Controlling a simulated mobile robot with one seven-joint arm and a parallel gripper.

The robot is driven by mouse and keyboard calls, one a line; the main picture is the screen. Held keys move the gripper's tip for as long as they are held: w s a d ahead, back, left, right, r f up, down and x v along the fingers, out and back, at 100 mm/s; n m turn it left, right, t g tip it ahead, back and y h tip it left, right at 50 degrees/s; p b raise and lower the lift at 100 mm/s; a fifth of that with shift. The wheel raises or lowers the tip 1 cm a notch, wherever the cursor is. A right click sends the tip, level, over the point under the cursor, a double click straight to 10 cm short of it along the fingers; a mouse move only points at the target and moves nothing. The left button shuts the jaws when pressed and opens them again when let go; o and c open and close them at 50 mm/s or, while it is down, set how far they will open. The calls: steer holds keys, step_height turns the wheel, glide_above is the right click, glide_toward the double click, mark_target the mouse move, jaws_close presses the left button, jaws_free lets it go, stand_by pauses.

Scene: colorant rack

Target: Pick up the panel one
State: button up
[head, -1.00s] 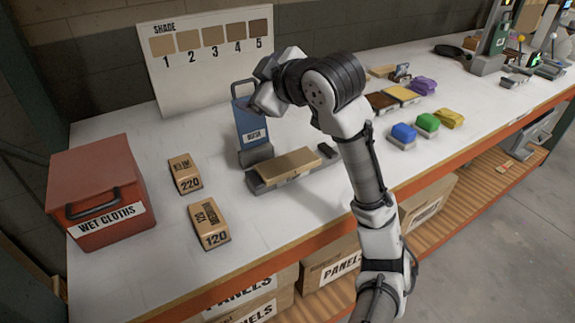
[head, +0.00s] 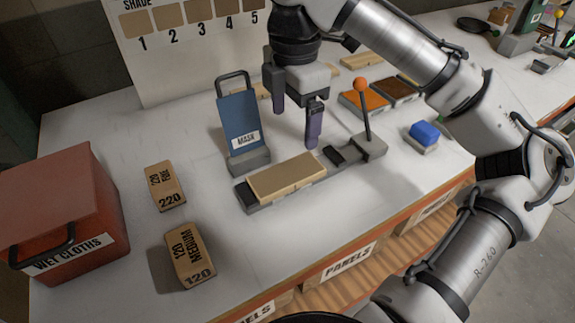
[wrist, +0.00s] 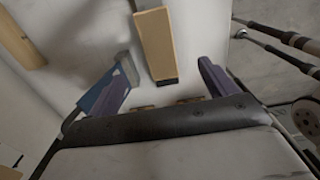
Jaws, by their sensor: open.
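A light tan panel (head: 287,178) lies in a grey clamp fixture (head: 250,207) in the middle of the bench. I see no number on it. My gripper (head: 296,128) is open and empty, pointing down above and behind this panel, with clear space between. In the wrist view, a tan wooden piece (wrist: 155,42) with a dark end, probably the same panel, lies ahead between the open fingers (wrist: 168,82). A blue board marked MASK (head: 239,122) stands in a grey holder to the left of the fingers.
The fixture's orange-knobbed lever (head: 365,110) stands upright at its right end. Sanding blocks marked 220 (head: 165,186) and 120 (head: 189,256), and a red WET CLOTHS box (head: 60,215), are left. An orange tray (head: 364,99) and blue block (head: 425,132) are right.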

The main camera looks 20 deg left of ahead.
glide_above(291, 171)
steer(key=f, duration=0.7)
steer(key=shift+s+d+f, duration=0.2)
steer(key=shift+s, duration=0.1)
steer(key=shift+w+a+f+p, duration=0.15)
steer(key=shift+f+p, duration=0.2)
steer(key=shift+f, duration=0.95)
steer(key=shift+w+f+p, duration=0.1)
steer(key=shift+f+p, duration=0.2)
steer(key=shift+f, duration=1)
steer(key=c, duration=1.1)
steer(key=shift+r, duration=0.1)
steer(key=shift+c, duration=0.2)
